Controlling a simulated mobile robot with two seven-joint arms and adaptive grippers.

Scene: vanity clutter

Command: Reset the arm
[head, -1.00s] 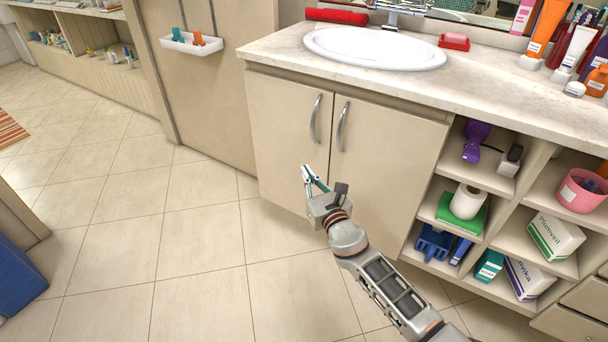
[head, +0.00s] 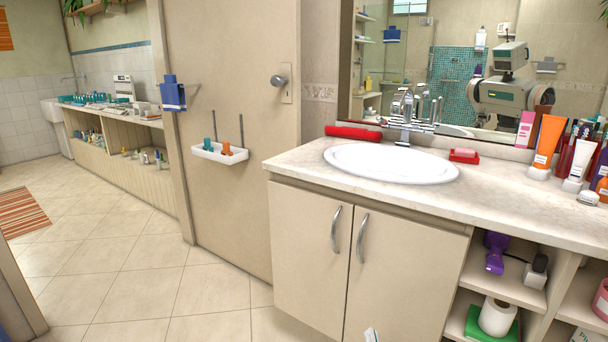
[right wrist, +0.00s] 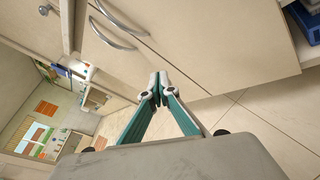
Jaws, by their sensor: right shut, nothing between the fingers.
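My right gripper shows in the right wrist view (right wrist: 158,88), where its two teal-lined fingers meet at the tips with nothing between them. In the head view only a small tip of it (head: 371,335) shows at the bottom edge, in front of the vanity cabinet doors (head: 305,255). The rest of the right arm is below the picture. My left gripper is in neither view.
The vanity counter (head: 300,160) holds a sink (head: 391,163), a red soap dish (head: 464,156) and several tubes at the right. Open shelves (head: 500,290) stand right of the doors. Tiled floor (head: 120,270) is clear at the left.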

